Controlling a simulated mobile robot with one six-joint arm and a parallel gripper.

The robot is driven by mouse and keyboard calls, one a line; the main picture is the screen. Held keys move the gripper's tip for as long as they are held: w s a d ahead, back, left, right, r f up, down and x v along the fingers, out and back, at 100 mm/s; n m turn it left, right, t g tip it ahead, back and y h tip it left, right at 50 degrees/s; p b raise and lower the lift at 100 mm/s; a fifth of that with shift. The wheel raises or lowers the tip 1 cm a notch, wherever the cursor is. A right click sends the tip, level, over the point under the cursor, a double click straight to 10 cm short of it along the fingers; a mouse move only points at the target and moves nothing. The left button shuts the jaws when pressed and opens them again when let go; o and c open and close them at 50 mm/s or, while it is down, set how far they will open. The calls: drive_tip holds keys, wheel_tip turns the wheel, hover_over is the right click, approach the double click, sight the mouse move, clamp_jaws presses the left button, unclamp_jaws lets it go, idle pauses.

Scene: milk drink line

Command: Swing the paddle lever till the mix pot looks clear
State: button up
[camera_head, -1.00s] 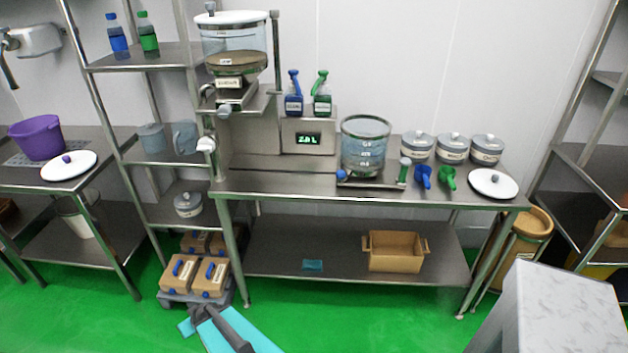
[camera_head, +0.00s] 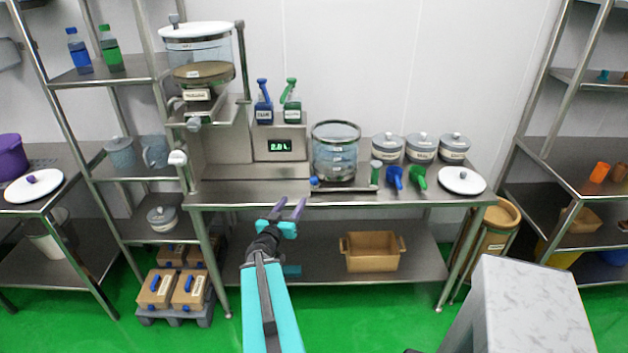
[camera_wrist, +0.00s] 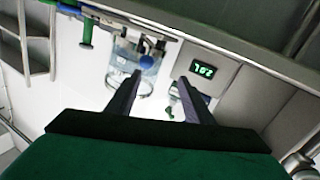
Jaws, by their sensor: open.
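The clear mix pot (camera_head: 335,158) stands on the table right of the display, with graduation marks on its side. It also shows, inverted, in the wrist view (camera_wrist: 148,82). At its base are a blue knob (camera_head: 314,182) on the left and an upright green handle (camera_head: 375,173) on the right; I cannot tell which is the paddle lever. The pot's contents look pale bluish; whether they are evenly mixed is too small to tell. My gripper (camera_head: 288,209) is open and empty, in front of the table's front edge, left of the pot and apart from it.
A display (camera_head: 279,148) and a lidded tank (camera_head: 200,50) stand left of the pot. Blue (camera_head: 395,178) and green (camera_head: 418,178) scoops, several lidded jars and a white lid (camera_head: 461,181) are to the right. A grey block (camera_head: 515,300) stands front right.

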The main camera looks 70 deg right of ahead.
sight(312, 183)
drive_tip(key=shift+s+d+r+m+g, duration=0.25)
drive_tip(key=shift+s+g, duration=0.1)
drive_tip(key=shift+s, duration=0.25)
drive_tip(key=shift+s+d+r+m+g, duration=0.1)
drive_tip(key=shift+s+r+m+g, duration=0.1)
drive_tip(key=shift+s+g, duration=0.25)
drive_tip(key=shift+d+f+b, duration=0.2)
drive_tip(key=shift+d+b, duration=0.1)
drive_tip(key=shift+b, duration=0.85)
drive_tip(key=d+b, duration=0.4)
drive_tip(key=b, duration=1.2)
drive_tip(key=shift+s+d, duration=0.15)
drive_tip(key=shift+d, duration=0.25)
drive_tip(key=shift+d+r+b, duration=0.2)
drive_tip(key=shift+d+b, duration=0.1)
drive_tip(key=shift+d, duration=0.85)
drive_tip(key=shift+s+d+b, duration=0.2)
drive_tip(key=shift+d+b, duration=0.1)
drive_tip(key=shift+d, duration=2.75)
